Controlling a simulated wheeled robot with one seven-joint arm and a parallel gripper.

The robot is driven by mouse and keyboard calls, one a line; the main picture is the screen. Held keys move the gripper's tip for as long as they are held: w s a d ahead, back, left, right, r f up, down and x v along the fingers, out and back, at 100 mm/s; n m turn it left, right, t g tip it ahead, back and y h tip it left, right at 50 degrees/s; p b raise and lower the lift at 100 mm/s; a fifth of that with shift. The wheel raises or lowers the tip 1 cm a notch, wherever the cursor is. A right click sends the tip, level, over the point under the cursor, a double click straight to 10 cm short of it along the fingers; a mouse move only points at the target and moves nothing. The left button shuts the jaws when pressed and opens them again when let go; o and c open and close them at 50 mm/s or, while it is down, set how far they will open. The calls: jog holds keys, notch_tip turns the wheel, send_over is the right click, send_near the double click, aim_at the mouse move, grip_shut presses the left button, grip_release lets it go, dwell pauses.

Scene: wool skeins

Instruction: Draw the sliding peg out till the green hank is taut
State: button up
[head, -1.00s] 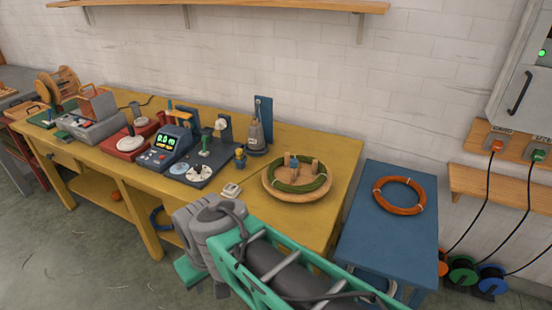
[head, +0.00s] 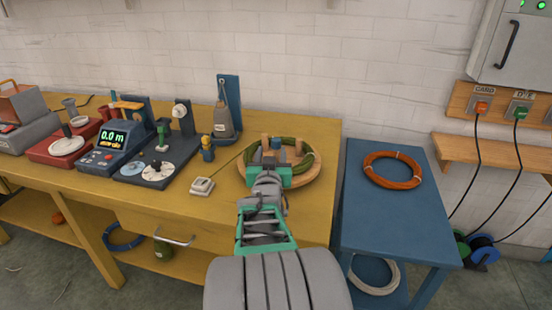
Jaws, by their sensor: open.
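The green hank (head: 307,163) lies in a ring on a round wooden board (head: 316,179) near the right end of the yellow bench. Upright wooden pegs stand within the ring; one shows at the back left (head: 265,141) and one at the right (head: 298,147). A small blue-grey part (head: 276,143) shows between them. I cannot tell which peg slides. My gripper (head: 269,160) is over the near left part of the board and hides part of the hank and the board's middle. Its jaws are open; the fingertips are mostly hidden, and I cannot tell whether they touch anything.
A small white device (head: 203,186) sits left of the board, with a thin line running toward the hank. A meter (head: 108,147) reads 0.0 m. An orange coil (head: 394,170) lies on the blue table (head: 390,225).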

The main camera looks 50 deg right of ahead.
aim_at(277, 139)
jog(key=shift+s+d+r+h, duration=0.1)
jog(key=shift+d+h, duration=0.1)
jog(key=shift+d, duration=0.25)
jog(key=shift+s+d+r+h, duration=0.1)
jog(key=shift+d+h, duration=0.1)
jog(key=shift+d, duration=0.25)
jog(key=x, duration=0.6)
jog(key=shift+w+d, duration=0.25)
jog(key=shift+w, duration=0.05)
grip_shut()
